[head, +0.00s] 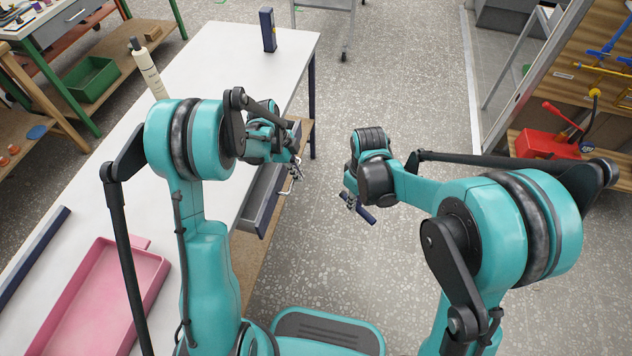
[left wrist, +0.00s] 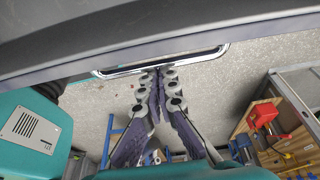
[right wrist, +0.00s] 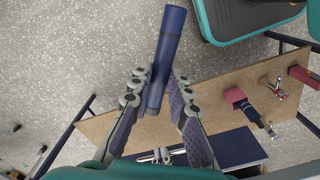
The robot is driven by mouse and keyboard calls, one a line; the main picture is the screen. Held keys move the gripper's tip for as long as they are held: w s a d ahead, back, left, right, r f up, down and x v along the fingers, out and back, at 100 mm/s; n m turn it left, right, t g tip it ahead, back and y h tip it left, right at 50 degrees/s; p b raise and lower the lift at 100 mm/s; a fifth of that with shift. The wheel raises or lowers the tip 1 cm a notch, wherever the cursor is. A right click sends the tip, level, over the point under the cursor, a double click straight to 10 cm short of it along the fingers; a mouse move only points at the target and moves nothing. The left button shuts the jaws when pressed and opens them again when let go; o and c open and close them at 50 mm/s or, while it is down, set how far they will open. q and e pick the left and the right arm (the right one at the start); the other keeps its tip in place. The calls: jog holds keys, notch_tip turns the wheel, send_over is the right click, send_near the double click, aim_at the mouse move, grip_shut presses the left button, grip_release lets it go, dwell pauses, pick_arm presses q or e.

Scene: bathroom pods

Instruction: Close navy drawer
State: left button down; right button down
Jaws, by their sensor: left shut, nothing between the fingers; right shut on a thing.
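The navy drawer (head: 262,202) is under the white table, and it stands pulled out with its grey inside showing. Its front carries a chrome handle (head: 286,190), which also crosses the top of the left wrist view (left wrist: 165,62). My left gripper (head: 297,172) is shut and empty, its fingertips (left wrist: 157,72) right at the handle; I cannot tell whether they touch it. My right gripper (head: 350,200) is shut on a navy cylinder (head: 365,212), held above the floor away from the drawer. The cylinder (right wrist: 168,45) sticks out past the fingertips in the right wrist view.
The white table (head: 215,60) carries a cream bottle (head: 148,70), a navy box (head: 268,30) and a pink tray (head: 100,300). A wooden lower shelf (right wrist: 215,90) holds a pink-red item (right wrist: 235,97).

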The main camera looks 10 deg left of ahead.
aim_at(280, 170)
pick_arm(q)
jog(key=a, duration=0.5)
jog(key=shift+a, duration=0.6)
pick_arm(e)
jog(key=shift+d, duration=0.1)
pick_arm(q)
jog(key=shift+w+a, duration=0.1)
